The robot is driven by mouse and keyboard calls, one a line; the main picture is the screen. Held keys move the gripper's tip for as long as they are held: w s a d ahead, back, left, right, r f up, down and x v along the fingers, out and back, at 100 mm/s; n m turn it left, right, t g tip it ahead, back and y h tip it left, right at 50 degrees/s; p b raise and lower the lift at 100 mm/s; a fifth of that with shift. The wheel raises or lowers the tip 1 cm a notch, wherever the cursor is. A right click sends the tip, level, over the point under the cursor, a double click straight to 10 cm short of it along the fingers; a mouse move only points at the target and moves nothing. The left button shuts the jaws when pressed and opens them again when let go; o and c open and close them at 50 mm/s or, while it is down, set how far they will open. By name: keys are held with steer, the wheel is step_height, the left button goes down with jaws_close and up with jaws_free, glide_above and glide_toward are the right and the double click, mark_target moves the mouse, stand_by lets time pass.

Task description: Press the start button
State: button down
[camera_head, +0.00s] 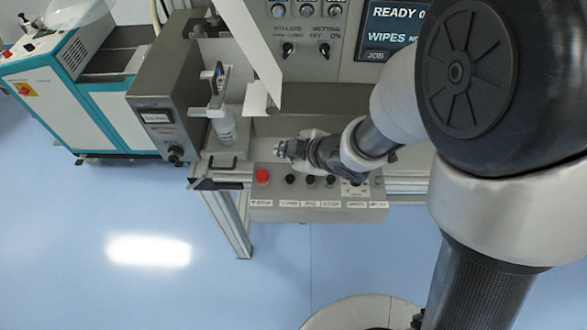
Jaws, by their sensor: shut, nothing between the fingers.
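A grey control box (275,210) juts out at the front of the machine, with a row of buttons on its top and small labels on its front face. A red button (262,176) is at the left end. Black buttons (290,179) follow to its right, with more controls near the right end (378,181). The labels are too small to read surely, so I cannot tell which is the start button. My gripper (281,150) is shut and empty, pointing left just behind the row of buttons. Its forearm partly covers the right part of the panel. I cannot tell its height above the box.
A screen (392,28) reads "READY 0" and "WIPES", partly hidden by my arm. Knobs (288,48) sit on the upright panel. A grey unit (165,100) stands left. Blue floor (120,210) is free in front.

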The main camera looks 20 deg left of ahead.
mark_target(288, 180)
steer(key=shift+f, duration=0.15)
step_height(288, 180, down, 9)
steer(key=b, duration=0.8)
steer(key=shift+r, duration=0.2)
stand_by(0.9)
steer(key=shift+f+b, duration=0.45)
steer(key=shift+b, duration=0.15)
